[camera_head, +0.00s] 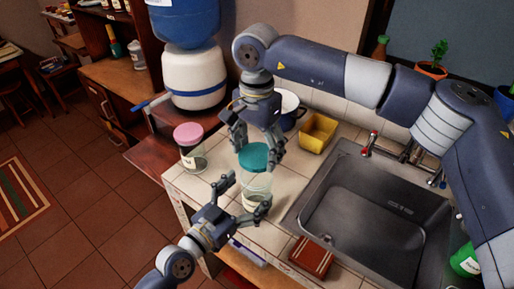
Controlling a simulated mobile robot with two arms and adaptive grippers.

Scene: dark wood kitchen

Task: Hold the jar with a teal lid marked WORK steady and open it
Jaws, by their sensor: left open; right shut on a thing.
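The jar (258,184) with a teal lid (257,157) stands upright on the tiled counter near its left end. Its body is clear, with a pale label low down; no marking can be read at this size. The lid sits at the top of the jar. My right gripper (258,150) comes down from above and is shut on the teal lid, with fingers at its sides. My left gripper (243,195) is open at the front of the jar's body, with fingers to the left of it and at its lower front. I cannot tell whether they touch the glass.
A pink-lidded jar (190,148) stands to the left on the counter. A yellow container (318,132) and a white pot (289,108) are behind. The metal sink (375,215) is to the right. A reddish-brown item (311,257) lies at the counter's front.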

